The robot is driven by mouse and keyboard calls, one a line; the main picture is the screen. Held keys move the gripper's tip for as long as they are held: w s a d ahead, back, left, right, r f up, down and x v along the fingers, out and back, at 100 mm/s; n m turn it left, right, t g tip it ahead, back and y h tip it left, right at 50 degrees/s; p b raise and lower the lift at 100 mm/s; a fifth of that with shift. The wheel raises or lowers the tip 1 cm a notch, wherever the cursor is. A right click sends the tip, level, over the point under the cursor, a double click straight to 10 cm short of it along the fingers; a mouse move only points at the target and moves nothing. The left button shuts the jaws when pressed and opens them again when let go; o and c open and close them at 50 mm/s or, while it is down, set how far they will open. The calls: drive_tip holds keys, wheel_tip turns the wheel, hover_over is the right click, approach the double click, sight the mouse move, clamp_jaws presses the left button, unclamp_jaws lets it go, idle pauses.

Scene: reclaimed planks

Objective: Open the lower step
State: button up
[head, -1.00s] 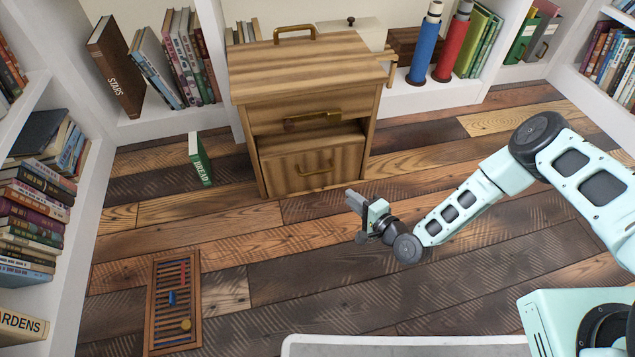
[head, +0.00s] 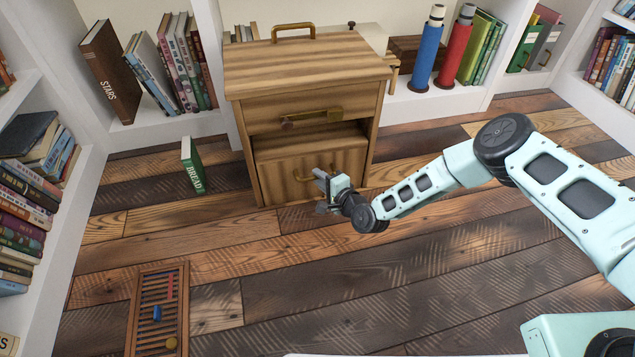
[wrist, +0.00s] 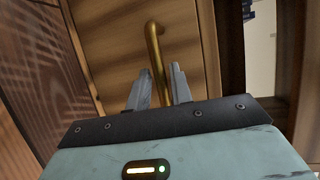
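A wooden step cabinet (head: 305,65) stands on the plank floor. Its lower step front (head: 278,172) is a striped wood panel, set under a dark gap, with a brass handle. My gripper (head: 321,178) is in front of this panel and covers part of the handle in the head view. In the wrist view the brass handle (wrist: 153,45) stands in line with the space between my two grey fingertips (wrist: 159,80). The fingers are apart. I cannot tell whether they touch the handle.
The upper front has its own brass handle (head: 311,117), and another handle (head: 293,31) is on top. A green book (head: 192,165) stands on the floor to the left. A wooden abacus (head: 158,315) lies front left. The floor before the cabinet is clear.

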drive_tip(key=shift+x, duration=0.8)
